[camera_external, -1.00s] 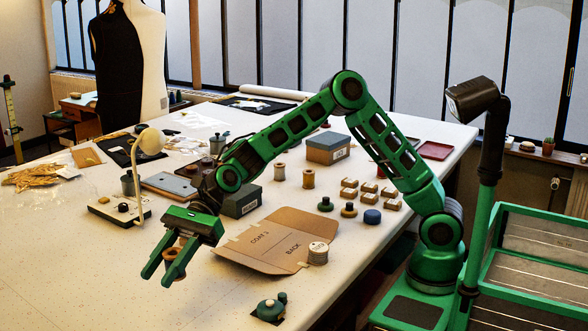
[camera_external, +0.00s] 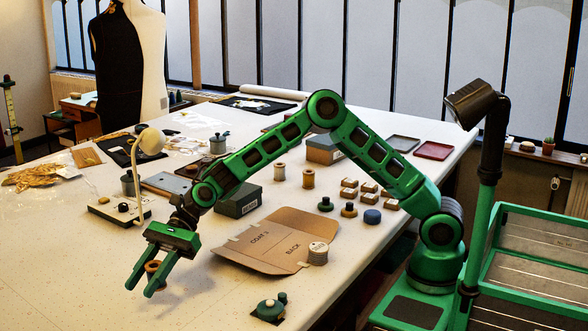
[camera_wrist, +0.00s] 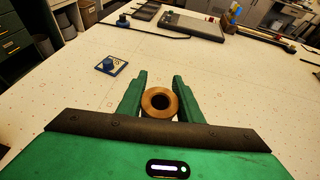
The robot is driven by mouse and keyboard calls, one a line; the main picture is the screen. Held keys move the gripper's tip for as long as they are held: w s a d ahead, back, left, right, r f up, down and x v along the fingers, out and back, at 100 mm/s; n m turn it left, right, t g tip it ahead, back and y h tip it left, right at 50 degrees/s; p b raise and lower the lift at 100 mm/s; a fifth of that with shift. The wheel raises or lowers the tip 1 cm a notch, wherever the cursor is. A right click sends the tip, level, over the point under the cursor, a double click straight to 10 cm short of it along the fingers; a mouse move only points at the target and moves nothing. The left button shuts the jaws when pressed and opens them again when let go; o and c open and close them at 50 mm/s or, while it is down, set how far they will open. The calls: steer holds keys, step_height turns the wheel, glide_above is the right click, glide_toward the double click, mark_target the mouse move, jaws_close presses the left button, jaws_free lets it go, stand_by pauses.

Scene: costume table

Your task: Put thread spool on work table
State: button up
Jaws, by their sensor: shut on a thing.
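My gripper (camera_external: 146,278) is at the front left of the work table (camera_external: 75,285), low over the bare white top. It is shut on a brown thread spool (camera_external: 154,268), which sits between the two green fingers. In the wrist view the spool (camera_wrist: 159,103) shows its round end and dark centre hole, between my gripper's fingertips (camera_wrist: 161,80). I cannot tell whether the spool touches the table top.
A flat brown card pattern (camera_external: 270,243) lies to the right, with a pale spool (camera_external: 318,253) on its edge. A lamp base (camera_external: 118,210) stands behind my gripper. A green pincushion-like piece (camera_external: 270,308) sits at the front edge. The left front of the table is clear.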

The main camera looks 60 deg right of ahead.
mark_target(150, 309)
steer(key=shift+f, duration=2)
steer(key=shift+f, duration=0.15)
steer(key=o, duration=1)
steer(key=shift+o, duration=0.2)
steer(key=shift+w+d+r, duration=0.1)
steer(key=shift+d+r, duration=0.1)
steer(key=v, duration=1.1)
steer(key=shift+d+r, duration=0.2)
steer(key=shift+d, duration=0.05)
